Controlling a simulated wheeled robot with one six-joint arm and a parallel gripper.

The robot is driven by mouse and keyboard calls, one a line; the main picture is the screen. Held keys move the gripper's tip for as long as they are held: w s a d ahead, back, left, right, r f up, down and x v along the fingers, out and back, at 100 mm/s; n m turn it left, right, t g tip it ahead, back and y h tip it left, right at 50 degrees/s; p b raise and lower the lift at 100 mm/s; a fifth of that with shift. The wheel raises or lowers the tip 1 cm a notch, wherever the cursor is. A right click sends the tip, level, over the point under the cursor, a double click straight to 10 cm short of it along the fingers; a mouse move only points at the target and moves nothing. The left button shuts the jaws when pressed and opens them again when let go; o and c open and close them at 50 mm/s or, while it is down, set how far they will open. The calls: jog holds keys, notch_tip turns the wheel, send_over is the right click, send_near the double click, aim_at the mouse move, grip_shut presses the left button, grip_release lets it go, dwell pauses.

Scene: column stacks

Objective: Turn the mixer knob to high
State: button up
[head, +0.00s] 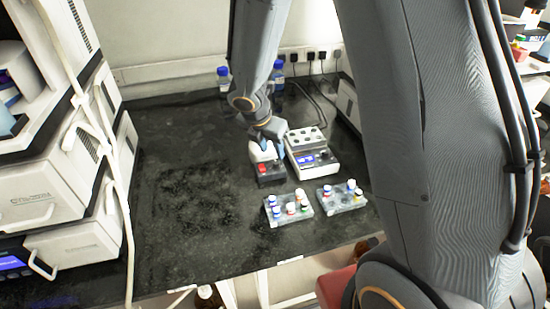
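A small device with a white top and a dark front (270,172), probably the mixer, stands on the black bench. A small red spot shows on its front, and I cannot make out a knob or its setting. My gripper (272,140) is at the device's upper part, reaching down from above. Its fingers are small and partly lost against the white top, so I cannot tell whether they are open, shut or touching it.
A white block unit with a lit blue display (312,158) stands close on the right. Two racks of capped vials (289,210) (341,198) sit in front. Blue-capped bottles (223,78) stand behind. White instruments (60,200) line the left. The bench (185,200) left of the device is clear.

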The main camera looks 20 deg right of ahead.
aim_at(276, 162)
jog(key=x, duration=0.8)
jog(key=shift+w+a+b, duration=0.1)
jog(key=shift+a+b, duration=0.05)
jog(key=shift+b, duration=0.25)
grip_shut()
